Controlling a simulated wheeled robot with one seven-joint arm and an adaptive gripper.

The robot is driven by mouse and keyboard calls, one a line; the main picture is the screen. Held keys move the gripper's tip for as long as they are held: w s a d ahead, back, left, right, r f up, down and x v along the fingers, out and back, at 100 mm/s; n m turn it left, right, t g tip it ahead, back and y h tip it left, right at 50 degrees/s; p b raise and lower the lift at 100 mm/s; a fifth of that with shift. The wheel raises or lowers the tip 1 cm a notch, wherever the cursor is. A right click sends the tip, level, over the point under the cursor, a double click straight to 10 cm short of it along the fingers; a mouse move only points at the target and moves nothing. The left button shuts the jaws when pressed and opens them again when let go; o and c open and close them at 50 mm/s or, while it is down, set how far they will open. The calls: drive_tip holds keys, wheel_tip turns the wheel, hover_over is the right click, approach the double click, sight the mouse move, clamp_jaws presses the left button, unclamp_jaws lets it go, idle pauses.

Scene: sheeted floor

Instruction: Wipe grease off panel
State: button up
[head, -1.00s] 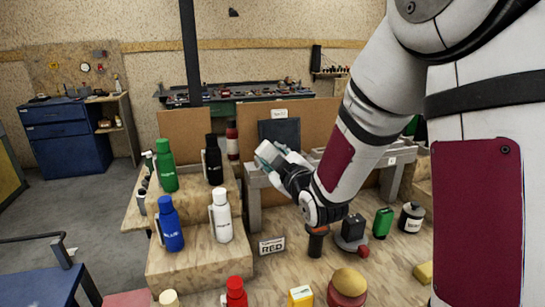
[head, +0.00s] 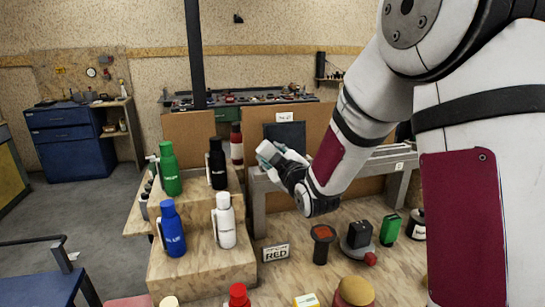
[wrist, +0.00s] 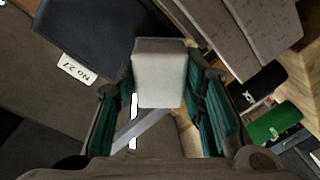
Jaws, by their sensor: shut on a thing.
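The panel (head: 284,131) is a dark upright board with a white label above it, behind the grey bench frame. It also shows in the wrist view as a dark slab (wrist: 85,35) at upper left, beside a tag reading "No 27". No grease can be made out on it. My gripper (head: 268,153) is shut on a pale grey-white block (wrist: 160,75), which looks like a sponge or eraser. The block is between the teal finger pads and overlaps the panel's lower left in the head view. Whether it touches the panel cannot be told.
Green (head: 170,172), black (head: 217,165), blue (head: 172,230) and white (head: 224,222) bottles stand on wooden steps at left. A grey bench frame (head: 258,205) is under my gripper.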

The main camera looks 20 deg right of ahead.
sight(271, 154)
drive_tip(key=shift+w+f+b, duration=0.1)
drive_tip(key=shift+w+b, duration=0.3)
drive_tip(key=shift+w, duration=0.15)
idle(0.4)
drive_tip(key=shift+d+b, duration=0.35)
drive_tip(key=shift+d, duration=1.65)
drive_tip(key=shift+w+a+b, duration=0.1)
drive_tip(key=shift+a+b, duration=0.85)
drive_tip(key=shift+a, duration=1.05)
drive_tip(key=shift+s+r+p, duration=0.25)
drive_tip(key=shift+s+p, duration=0.05)
drive_tip(key=shift+s, duration=1.2)
drive_tip(key=shift+s+r+p, duration=0.2)
drive_tip(key=shift+s+p, duration=0.1)
drive_tip(key=shift+s, duration=1.2)
